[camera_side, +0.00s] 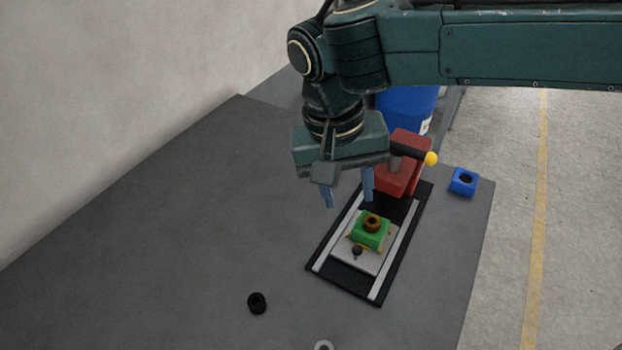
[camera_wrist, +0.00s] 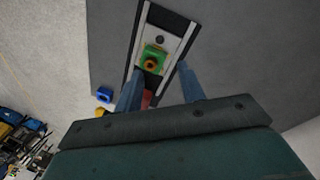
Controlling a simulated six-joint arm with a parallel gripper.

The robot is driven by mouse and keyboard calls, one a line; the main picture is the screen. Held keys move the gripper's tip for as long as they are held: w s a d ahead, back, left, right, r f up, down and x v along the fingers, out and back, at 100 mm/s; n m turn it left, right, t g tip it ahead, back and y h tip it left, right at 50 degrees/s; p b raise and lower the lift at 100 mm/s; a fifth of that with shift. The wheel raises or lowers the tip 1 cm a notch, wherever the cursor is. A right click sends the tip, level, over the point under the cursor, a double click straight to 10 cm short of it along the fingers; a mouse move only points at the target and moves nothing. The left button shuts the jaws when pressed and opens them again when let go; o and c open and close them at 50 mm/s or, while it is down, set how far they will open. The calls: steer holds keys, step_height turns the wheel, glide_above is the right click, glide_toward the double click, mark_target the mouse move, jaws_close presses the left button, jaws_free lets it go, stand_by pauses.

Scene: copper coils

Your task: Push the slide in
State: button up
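The slide (camera_side: 345,257) is a light plate with a dark knob near its front end. It sits between two pale rails on a black base (camera_side: 325,287), toward the front of the track. A green block (camera_side: 370,234) with a copper coil (camera_side: 373,221) on top rests on the slide. The slide also shows in the wrist view (camera_wrist: 164,29), with the green block (camera_wrist: 152,58). My gripper (camera_side: 348,203) has two blue fingers spread apart. It is empty and hangs above the track, a little left of the green block in the side view.
A red press-like fixture (camera_side: 393,178) with a yellow-tipped lever (camera_side: 430,158) stands at the back end of the track. A blue block (camera_side: 463,182) lies to the right, and a small black ring (camera_side: 257,303) at the front left. A blue barrel (camera_side: 408,104) stands behind. The left table area is clear.

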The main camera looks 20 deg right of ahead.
mark_target(357, 246)
steer(key=shift+f, duration=0.1)
steer(key=d+f, duration=0.1)
steer(key=f, duration=0.8)
steer(key=d+f, duration=0.1)
steer(key=f, duration=0.3)
steer(key=shift+s+d+f, duration=0.2)
steer(key=shift+s+d, duration=0.05)
steer(key=shift+d, duration=0.05)
jaws_close()
